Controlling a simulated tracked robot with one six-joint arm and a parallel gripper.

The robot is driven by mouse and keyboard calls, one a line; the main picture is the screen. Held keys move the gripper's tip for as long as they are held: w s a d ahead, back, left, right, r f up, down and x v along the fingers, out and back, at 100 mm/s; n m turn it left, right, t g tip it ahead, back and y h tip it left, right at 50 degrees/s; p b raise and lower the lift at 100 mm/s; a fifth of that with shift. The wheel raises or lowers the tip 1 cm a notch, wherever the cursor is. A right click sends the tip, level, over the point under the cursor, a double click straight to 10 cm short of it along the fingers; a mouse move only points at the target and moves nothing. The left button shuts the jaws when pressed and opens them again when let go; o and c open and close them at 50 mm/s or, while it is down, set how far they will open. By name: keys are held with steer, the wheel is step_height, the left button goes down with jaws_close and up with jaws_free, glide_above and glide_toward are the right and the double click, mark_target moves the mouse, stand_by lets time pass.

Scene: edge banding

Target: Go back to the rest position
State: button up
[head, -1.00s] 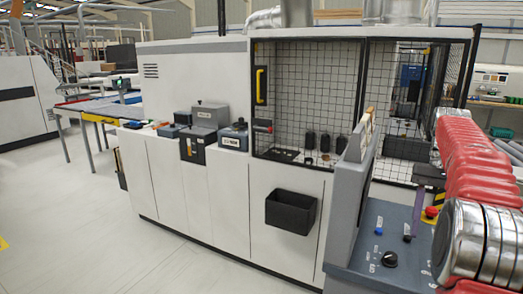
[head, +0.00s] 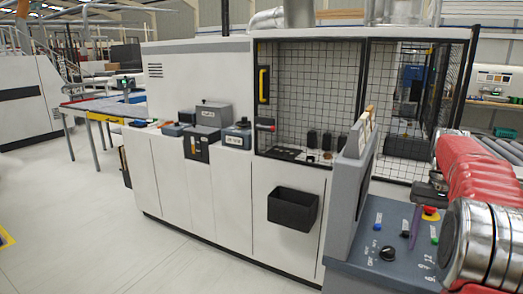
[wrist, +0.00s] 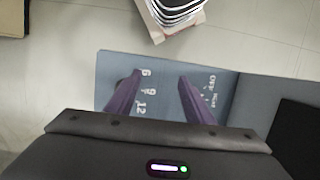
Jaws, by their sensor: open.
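My gripper (head: 414,232) is at the lower right in the head view, above the sloping grey control panel (head: 350,258). Only a dark body and a thin purple finger show there, partly behind my red arm. In the wrist view, my two purple fingers (wrist: 160,76) are apart with nothing between them. The panel (wrist: 228,90) lies beneath them, with printed numbers near the left finger. A black knob (head: 388,254), a blue button (head: 378,226), a red emergency button (head: 430,212) and a green button (head: 434,239) sit on the panel.
A white machine (head: 225,195) with a black mesh enclosure (head: 300,95) stands behind the panel. A black bin (head: 292,209) hangs on its front. A stack on a pallet (wrist: 175,15) lies beyond the panel. Pale floor (head: 60,215) is clear at left.

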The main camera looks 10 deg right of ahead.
steer(key=shift+n+t+h, duration=0.4)
steer(key=shift+t+h, duration=0.2)
steer(key=shift+t, duration=0.3)
steer(key=a, duration=0.2)
steer(key=a+f, duration=0.1)
steer(key=a, duration=0.1)
steer(key=s+a+f, duration=0.1)
steer(key=shift+a+f, duration=0.1)
steer(key=shift+a, duration=0.3)
steer(key=s+a+n+t, duration=0.3)
steer(key=s+a, duration=0.5)
steer(key=a, duration=0.5)
steer(key=s+a+n+t, duration=0.3)
steer(key=s+a, duration=0.6)
steer(key=a, duration=0.4)
steer(key=shift+a+f, duration=0.25)
steer(key=c, duration=0.4)
steer(key=shift+d, duration=0.15)
